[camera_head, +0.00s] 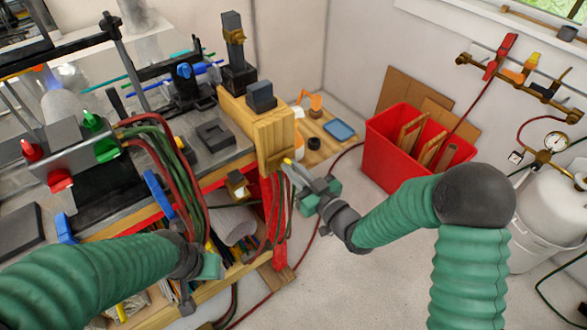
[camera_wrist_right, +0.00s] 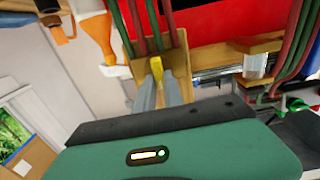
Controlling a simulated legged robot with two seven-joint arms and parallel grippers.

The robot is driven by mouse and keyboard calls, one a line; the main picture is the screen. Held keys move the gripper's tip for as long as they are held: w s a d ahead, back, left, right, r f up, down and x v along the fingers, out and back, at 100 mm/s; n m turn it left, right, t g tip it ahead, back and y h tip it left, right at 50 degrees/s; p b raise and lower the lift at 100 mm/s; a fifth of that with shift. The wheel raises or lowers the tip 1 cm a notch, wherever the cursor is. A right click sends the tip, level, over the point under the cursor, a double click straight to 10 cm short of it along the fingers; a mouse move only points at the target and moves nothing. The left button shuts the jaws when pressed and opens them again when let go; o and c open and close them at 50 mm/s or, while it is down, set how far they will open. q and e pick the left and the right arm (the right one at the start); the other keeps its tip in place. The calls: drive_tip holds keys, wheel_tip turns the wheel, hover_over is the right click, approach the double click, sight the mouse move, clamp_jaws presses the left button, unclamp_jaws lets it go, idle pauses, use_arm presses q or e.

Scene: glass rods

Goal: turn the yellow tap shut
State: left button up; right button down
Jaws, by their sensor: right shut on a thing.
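The yellow tap (camera_wrist_right: 155,64) shows in the right wrist view as a small yellow handle between my fingertips, in front of a tan wooden board. It also shows in the head view (camera_head: 287,161) by the lower end of the wooden post at the bench corner. My right gripper (camera_head: 292,169) reaches it from the right and is shut on it; its two grey fingers (camera_wrist_right: 158,82) meet around the handle. The rest of the tap is mostly hidden. My left gripper (camera_head: 186,296) hangs low at the bench's front; its fingers are too unclear to judge.
Red and green hoses (camera_head: 277,205) hang just below the tap. A red bin (camera_head: 385,150) stands behind my right forearm. A wall manifold with red (camera_head: 500,55) and orange (camera_head: 522,68) handles is at the upper right, above a white tank (camera_head: 550,205). Floor between is clear.

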drive_tip(key=shift+d+m, duration=0.1)
drive_tip(key=shift+m, duration=0.3)
drive_tip(key=shift+w+d+f+m+p, duration=0.15)
drive_tip(key=shift+m+p, duration=0.7)
drive_tip(key=shift+m, duration=2)
drive_tip(key=shift+w+d+f+m+p, duration=0.2)
drive_tip(key=shift+m+p, duration=0.6)
drive_tip(key=shift+m, duration=2)
drive_tip(key=shift+s+d+f+m+p, duration=0.2)
drive_tip(key=shift+m+p, duration=0.65)
drive_tip(key=shift+m, duration=2)
drive_tip(key=shift+w+a+f, duration=0.1)
drive_tip(key=shift+w+f, duration=0.05)
drive_tip(key=c, duration=1.4)
unclamp_jaws()
drive_tip(key=shift+c, duration=0.2)
